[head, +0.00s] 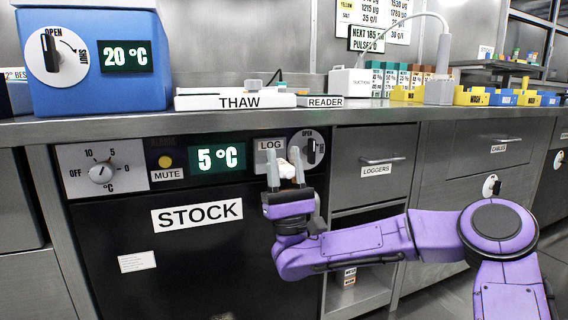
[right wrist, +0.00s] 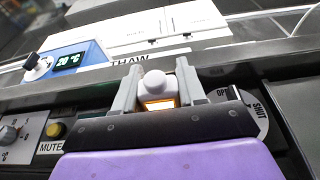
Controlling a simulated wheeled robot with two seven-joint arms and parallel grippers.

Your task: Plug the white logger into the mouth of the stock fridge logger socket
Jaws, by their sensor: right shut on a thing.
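The stock fridge (head: 180,265) has a dark door under a control panel. On its panel, the plate marked LOG (head: 270,145) is partly covered by my right gripper (head: 285,168). The socket mouth is hidden behind the gripper. My right gripper points up and is shut on the white logger (head: 295,161). In the right wrist view the logger (right wrist: 154,84) sits between the two grey fingers, with a rounded white end and an orange-lit face. I cannot tell whether the logger touches the panel. My left gripper is not in view.
An OPEN/SHUT dial (head: 312,149) is close on the right. The counter edge (head: 240,122) runs above. A LOGGERS drawer (head: 372,160) is further right.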

